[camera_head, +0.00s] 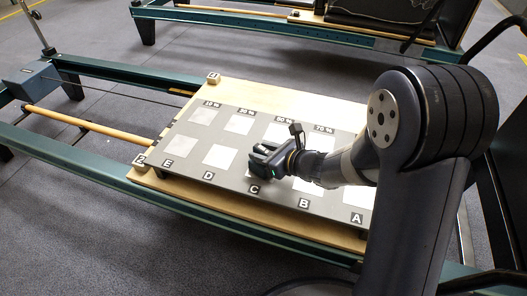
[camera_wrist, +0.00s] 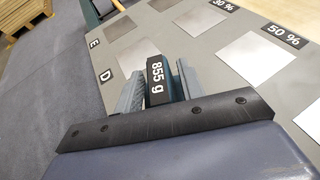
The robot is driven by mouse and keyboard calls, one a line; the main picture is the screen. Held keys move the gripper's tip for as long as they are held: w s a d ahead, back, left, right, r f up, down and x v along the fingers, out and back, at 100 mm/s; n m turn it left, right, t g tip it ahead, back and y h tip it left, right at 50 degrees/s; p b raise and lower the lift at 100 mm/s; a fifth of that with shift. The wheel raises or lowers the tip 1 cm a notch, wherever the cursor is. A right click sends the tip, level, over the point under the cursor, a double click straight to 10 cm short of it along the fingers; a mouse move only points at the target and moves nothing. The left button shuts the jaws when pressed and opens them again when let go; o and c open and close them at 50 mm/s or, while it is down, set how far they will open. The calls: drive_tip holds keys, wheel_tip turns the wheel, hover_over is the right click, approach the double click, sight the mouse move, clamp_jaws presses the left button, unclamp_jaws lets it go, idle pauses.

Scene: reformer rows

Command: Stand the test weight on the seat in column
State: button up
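The test weight (camera_wrist: 157,82) is a dark teal block marked "855 g", seen between my two grey fingers in the wrist view. My gripper (camera_wrist: 160,86) is shut on it, with one finger against each side. In the head view my gripper (camera_head: 260,156) is over the front row near label C, and the weight is hard to make out there. The grey board (camera_head: 181,184) carries pale square seats in two rows, with letters E to A along the front edge. Seat D (camera_head: 220,156) and seat E (camera_head: 181,145) are bare. Whether the weight touches the board cannot be told.
Percent labels run along the back row; the 10 % square (camera_head: 203,116) and 30 % square (camera_head: 239,124) are bare. Wooden blocks marked 1 (camera_head: 213,78) and 2 (camera_head: 141,160) stand at the wooden platform's left corners. Green reformer rails (camera_head: 75,150) lie around it. My arm hides the right side.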

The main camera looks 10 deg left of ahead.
drive_tip(key=shift+o, duration=0.5)
drive_tip(key=shift+r, duration=0.25)
drive_tip(key=p+v, duration=0.4)
drive_tip(key=v, duration=0.8)
drive_tip(key=shift+c, duration=0.8)
drive_tip(key=shift+w+d, duration=0.1)
